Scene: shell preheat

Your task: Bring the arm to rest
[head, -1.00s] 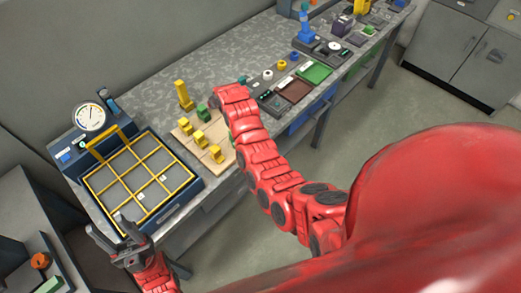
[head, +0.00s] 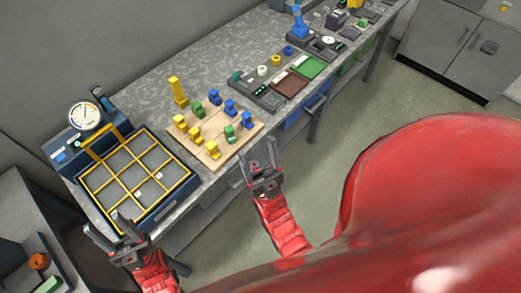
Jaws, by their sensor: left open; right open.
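My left gripper (head: 114,233) is open and empty at the lower left, by the near corner of the yellow-framed grid tray (head: 168,207). My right gripper (head: 261,157) is open and empty, off the table's front edge, just right of and nearer than the wooden board (head: 221,165). Its red arm is drawn back and bent low beside my red body. Both grippers appear clear of the objects on the table.
The board holds several yellow, green and blue pieces, with a yellow post (head: 178,93) behind. A dial gauge (head: 84,117) stands at the tray's back. Green (head: 308,67) and brown (head: 290,85) trays lie farther right. The floor (head: 345,130) beside the table is open.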

